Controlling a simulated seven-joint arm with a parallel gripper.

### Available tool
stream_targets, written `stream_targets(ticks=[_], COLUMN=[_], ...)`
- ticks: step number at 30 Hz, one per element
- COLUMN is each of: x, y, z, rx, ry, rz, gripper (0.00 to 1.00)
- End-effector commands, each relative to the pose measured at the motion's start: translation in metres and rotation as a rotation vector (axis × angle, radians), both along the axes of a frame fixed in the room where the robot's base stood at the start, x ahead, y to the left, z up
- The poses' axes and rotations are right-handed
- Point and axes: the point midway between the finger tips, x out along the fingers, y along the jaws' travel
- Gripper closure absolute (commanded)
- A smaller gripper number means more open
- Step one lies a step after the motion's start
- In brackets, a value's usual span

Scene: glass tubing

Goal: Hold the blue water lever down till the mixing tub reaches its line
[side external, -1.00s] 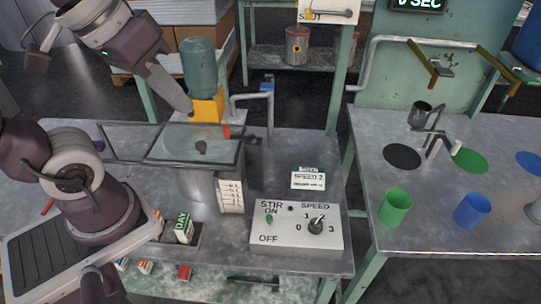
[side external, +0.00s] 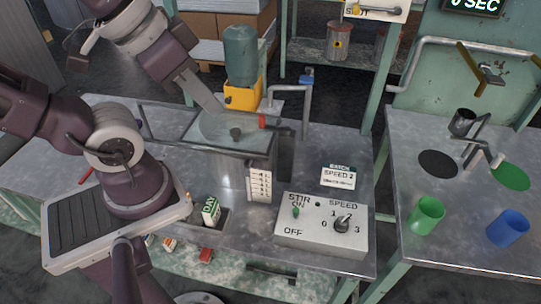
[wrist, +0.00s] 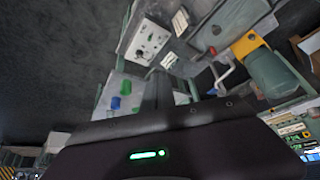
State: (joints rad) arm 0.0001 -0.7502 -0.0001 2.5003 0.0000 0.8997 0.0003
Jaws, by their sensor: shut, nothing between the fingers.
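The blue water lever (side external: 307,78) tops the grey bent pipe behind and to the right of the mixing tub. The mixing tub (side external: 219,172) is a grey metal vessel under a clear lid with a dark knob. A white marked scale (side external: 259,182) is on its front right; I cannot make out a water level or the line. My gripper (side external: 217,108) is shut and empty, angled down over the back of the tub lid, left of the lever and apart from it.
A green bottle on a yellow base (side external: 242,93) stands behind the tub. A red-tipped part (side external: 262,121) is at the lid's right edge. The control box (side external: 322,224) with stir switch and speed knob is at front right. Green (side external: 426,215) and blue (side external: 508,228) cups stand on the right bench.

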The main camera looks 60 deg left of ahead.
Motion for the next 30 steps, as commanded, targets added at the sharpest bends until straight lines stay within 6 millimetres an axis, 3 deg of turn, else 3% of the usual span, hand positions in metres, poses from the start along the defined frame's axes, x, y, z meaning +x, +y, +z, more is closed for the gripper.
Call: stream_targets(ticks=[5, 8, 12, 16, 20, 24, 30], x=[0.019, 0.059, 0.136, 0.204, 0.264, 0.310, 0.338], y=[0.003, 0.014, 0.051, 0.096, 0.140, 0.171, 0.184], z=[0.019, 0.054, 0.096, 0.111, 0.104, 0.074, 0.027], rx=[-0.080, -0.244, -0.483, -0.630, -0.701, -0.690, -0.604], ry=[0.027, 0.086, 0.184, 0.249, 0.280, 0.278, 0.251], rz=[0.110, 0.355, 0.812, 1.227, 1.616, 1.963, 2.239], gripper=[1.00, 1.00, 1.00, 1.00, 1.00, 1.00, 1.00])
